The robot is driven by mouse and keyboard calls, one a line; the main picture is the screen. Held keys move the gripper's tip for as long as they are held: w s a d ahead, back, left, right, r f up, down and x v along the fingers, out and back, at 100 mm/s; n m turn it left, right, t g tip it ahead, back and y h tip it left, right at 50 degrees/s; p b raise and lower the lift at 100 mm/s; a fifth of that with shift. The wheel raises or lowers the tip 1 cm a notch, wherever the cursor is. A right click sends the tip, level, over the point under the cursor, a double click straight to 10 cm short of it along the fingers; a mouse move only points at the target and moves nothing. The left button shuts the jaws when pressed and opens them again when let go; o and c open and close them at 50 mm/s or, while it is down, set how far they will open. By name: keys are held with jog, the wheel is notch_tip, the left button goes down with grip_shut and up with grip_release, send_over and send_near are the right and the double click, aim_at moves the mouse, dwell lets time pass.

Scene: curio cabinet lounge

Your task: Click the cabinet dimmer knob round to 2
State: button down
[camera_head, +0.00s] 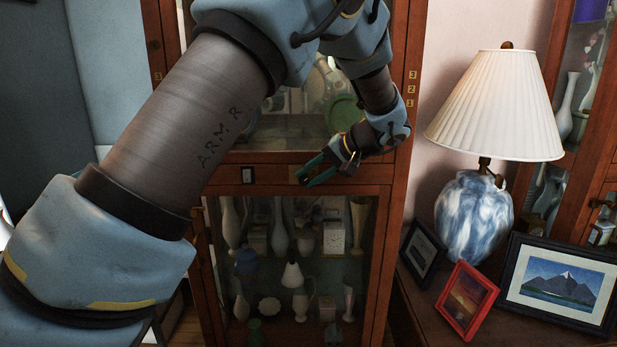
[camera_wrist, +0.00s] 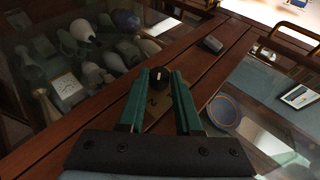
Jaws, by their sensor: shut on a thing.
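The dark round dimmer knob (camera_wrist: 158,77) sits on a small brass-coloured plate (camera_wrist: 158,112) on the wooden rail (camera_head: 275,158) of the cabinet, between the upper and lower glass. A pale mark shows on the knob. Small dark marks show on the plate between the fingers, but I cannot read the setting surely. My gripper (camera_wrist: 159,76) has green fingers, one on each side of the knob, shut on it. In the head view my gripper (camera_head: 316,172) reaches the rail from the right, and the knob is hidden there by the fingers.
A light switch-like fitting (camera_head: 247,175) is on the rail left of my gripper. Vases and a clock (camera_head: 334,237) stand behind the lower glass. A lamp (camera_head: 473,215) and framed pictures (camera_head: 560,283) stand on a table at the right.

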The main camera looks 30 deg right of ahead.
jog(key=shift+f+t+y, duration=0.1)
jog(key=shift+t+y, duration=0.2)
jog(key=shift+y, duration=0.1)
dwell(0.3)
jog(key=c, duration=0.6)
grip_release()
jog(key=shift+d, duration=0.15)
jog(key=b+v, duration=0.1)
jog(key=v, duration=0.9)
jog(key=shift+s+d, duration=0.2)
jog(key=shift+s, duration=0.1)
